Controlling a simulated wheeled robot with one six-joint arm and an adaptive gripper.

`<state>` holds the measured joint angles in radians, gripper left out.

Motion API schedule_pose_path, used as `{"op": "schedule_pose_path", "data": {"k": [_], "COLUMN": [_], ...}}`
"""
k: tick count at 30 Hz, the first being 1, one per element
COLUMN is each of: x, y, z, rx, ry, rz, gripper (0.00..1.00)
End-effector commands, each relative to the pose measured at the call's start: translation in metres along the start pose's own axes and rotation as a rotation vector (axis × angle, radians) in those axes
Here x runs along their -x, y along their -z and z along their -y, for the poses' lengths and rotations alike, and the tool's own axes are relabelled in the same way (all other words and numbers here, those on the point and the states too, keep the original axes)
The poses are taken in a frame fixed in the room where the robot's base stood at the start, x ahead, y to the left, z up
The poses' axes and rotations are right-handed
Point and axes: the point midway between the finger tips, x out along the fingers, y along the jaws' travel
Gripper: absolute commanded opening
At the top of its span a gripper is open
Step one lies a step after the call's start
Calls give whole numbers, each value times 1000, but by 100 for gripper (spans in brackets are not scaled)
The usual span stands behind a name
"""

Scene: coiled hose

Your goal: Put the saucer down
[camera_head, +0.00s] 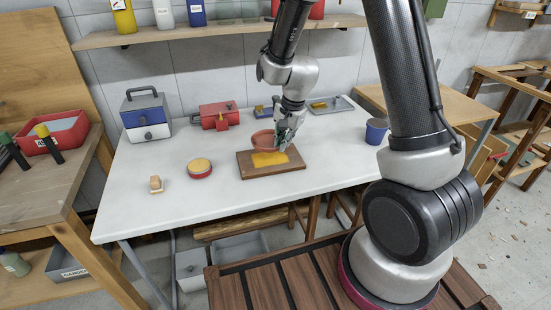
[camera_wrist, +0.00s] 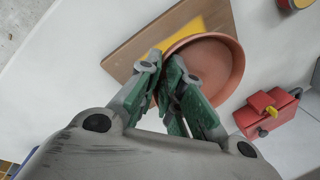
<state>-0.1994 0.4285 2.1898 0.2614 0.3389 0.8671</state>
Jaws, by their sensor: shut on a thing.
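The saucer is a round terracotta dish (camera_head: 262,140); it also shows in the wrist view (camera_wrist: 212,65). My gripper (camera_head: 285,140) is shut on the saucer's rim, and its green-padded fingers (camera_wrist: 168,78) pinch the near edge in the wrist view. A wooden board (camera_head: 252,173) with a yellow patch (camera_head: 268,159) lies on the white table. The saucer overlaps the board's far side in the head view and covers part of it in the wrist view (camera_wrist: 130,52). I cannot tell whether the saucer touches the board.
On the white table (camera_head: 220,205) stand a grey-blue drawer box (camera_head: 146,115), a red toolbox (camera_head: 214,115), a round red tin with a yellow top (camera_head: 200,168), a small wooden-topped item (camera_head: 156,184) and a blue pot (camera_head: 376,131). The front table strip is clear.

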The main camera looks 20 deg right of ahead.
Motion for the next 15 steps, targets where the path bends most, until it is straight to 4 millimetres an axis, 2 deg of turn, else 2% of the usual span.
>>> {"op": "schedule_pose_path", "data": {"k": [12, 15], "x": [-55, -60], "y": [0, 0], "z": [-12, -13], "rx": [-1, 1], "ry": [-1, 1], "rz": [0, -1], "gripper": [0, 0]}}
